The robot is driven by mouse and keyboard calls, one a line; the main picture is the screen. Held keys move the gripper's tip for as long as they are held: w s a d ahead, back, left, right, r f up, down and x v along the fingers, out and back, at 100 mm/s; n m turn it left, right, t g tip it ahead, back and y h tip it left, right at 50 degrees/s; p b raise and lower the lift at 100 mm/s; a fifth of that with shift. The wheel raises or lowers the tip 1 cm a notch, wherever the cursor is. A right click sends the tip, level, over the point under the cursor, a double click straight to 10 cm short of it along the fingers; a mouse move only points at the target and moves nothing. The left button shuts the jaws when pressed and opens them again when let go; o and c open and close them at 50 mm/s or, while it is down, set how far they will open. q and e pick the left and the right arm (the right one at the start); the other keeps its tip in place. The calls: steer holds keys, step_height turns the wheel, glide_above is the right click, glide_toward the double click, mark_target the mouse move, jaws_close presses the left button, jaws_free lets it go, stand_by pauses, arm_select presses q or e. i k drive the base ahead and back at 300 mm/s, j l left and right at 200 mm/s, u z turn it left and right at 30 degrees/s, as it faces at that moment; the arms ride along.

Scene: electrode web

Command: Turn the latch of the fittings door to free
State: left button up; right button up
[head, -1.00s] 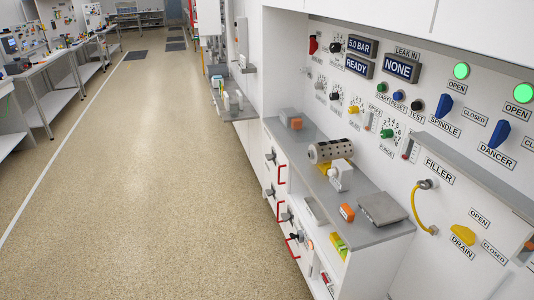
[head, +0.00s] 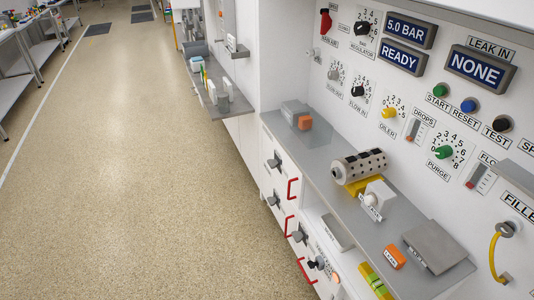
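The white cabinet front below the grey shelf carries several grey latches, including an upper latch (head: 274,162), a middle latch (head: 273,200) and a lower latch (head: 298,236). Red handles sit beside them, such as the upper red handle (head: 292,188) and the lowest red handle (head: 306,271). A dark knob (head: 317,263) shows low on the front. I cannot read which front is the fittings door, and the latch positions are too small to tell. Neither of my grippers is in view.
The grey shelf (head: 310,155) holds a perforated cylinder (head: 360,166), an orange block (head: 393,257) and a grey plate (head: 432,247). A smaller side shelf (head: 215,95) juts out farther back. The wall panel holds knobs and displays. The floor (head: 130,190) to the left is clear.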

mark_target(273, 164)
steer(key=i+j+z, duration=0.2)
steer(key=i+j, duration=0.65)
steer(key=i+j+z, duration=0.15)
steer(key=i+j, duration=0.75)
